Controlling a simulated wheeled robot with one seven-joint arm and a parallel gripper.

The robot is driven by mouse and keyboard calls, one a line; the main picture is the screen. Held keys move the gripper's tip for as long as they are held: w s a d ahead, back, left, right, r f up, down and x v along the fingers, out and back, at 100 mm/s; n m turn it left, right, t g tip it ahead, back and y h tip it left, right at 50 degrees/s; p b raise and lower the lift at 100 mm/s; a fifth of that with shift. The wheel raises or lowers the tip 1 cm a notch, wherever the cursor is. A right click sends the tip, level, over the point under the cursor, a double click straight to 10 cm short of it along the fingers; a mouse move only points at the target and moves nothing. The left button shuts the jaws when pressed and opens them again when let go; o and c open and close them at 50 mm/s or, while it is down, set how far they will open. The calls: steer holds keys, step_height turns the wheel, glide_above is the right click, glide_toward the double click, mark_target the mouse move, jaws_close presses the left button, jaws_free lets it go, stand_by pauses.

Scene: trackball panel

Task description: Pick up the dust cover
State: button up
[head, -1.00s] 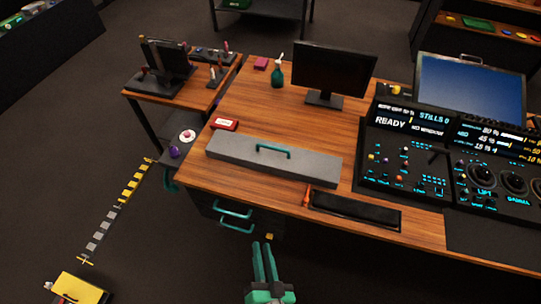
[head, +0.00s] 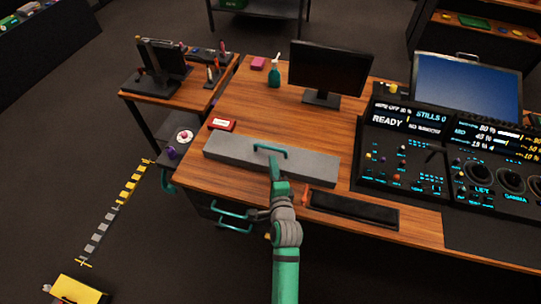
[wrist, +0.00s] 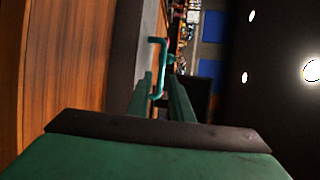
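The dust cover (head: 230,152) is a long, low grey cover with a teal handle (head: 270,148) on top. It lies on the wooden desk. My gripper (head: 275,165) is at the near side of the handle, reaching in from the front. In the wrist view the two teal fingers (wrist: 160,100) are apart, and the handle (wrist: 163,60) shows between and just past their tips. The cover's grey surface (wrist: 148,40) is left of the handle there. My arm hides part of the cover's front edge in the head view.
A black tray (head: 352,208) with an orange item (head: 306,195) beside it lies right of my arm. A red-and-white box (head: 222,125) is behind the cover's left end. A monitor (head: 328,70) and control panel (head: 405,155) stand farther back and right.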

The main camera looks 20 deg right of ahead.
mark_target(271, 148)
steer(key=x, duration=0.3)
steer(key=shift+w+d, duration=0.1)
steer(key=shift+w, duration=0.25)
steer(key=shift+w+f, duration=0.1)
steer(key=shift+w, duration=0.3)
steer(key=w, duration=0.1)
steer(key=w+d, duration=0.1)
steer(key=w, duration=0.1)
steer(key=shift+w+d+f, duration=0.2)
steer(key=shift+w+d, duration=0.1)
steer(key=shift+d, duration=0.05)
steer(key=shift+w+f, duration=0.1)
steer(key=shift+w, duration=0.3)
steer(key=shift+a, duration=0.1)
jaws_close()
